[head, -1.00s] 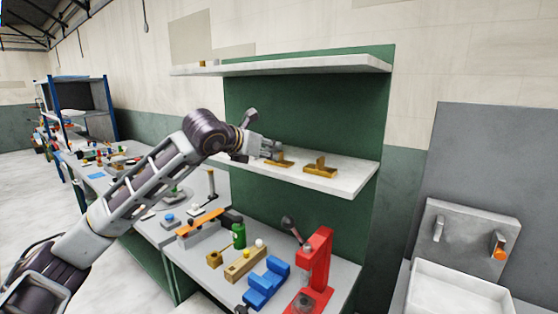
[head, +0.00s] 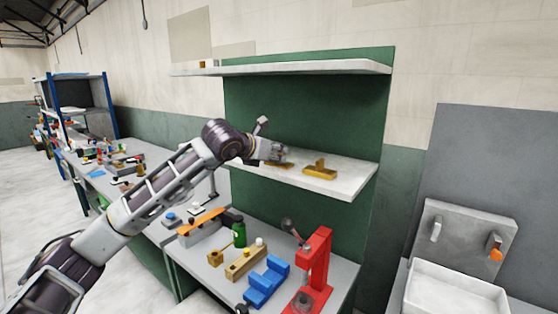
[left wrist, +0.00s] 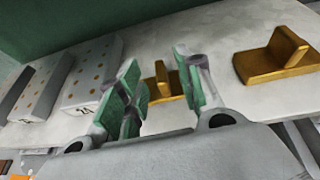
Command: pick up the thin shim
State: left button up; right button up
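Two golden pieces, each a flat base with an upright fin, stand on the lower shelf. One (left wrist: 164,82) shows between my left gripper's fingers in the left wrist view, partly hidden by them. The other (head: 320,170) stands clear to its right, and also shows in the left wrist view (left wrist: 272,62). I cannot tell which is the thin shim. My left gripper (head: 280,155) is at the shelf beside the first piece. Its green-padded fingers (left wrist: 158,90) are apart, with no clear contact on the piece. My right gripper is not in view.
White boxes with golden dots (left wrist: 92,75) stand on the shelf left of the fingers in the left wrist view. The upper shelf (head: 300,66) is overhead. Below, the bench holds a red press (head: 318,262) and blue block (head: 266,282). The shelf's right end is clear.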

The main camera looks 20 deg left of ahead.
pick_arm(q)
jog(key=shift+w+f, duration=0.2)
jog(key=shift+w, duration=0.2)
grip_shut()
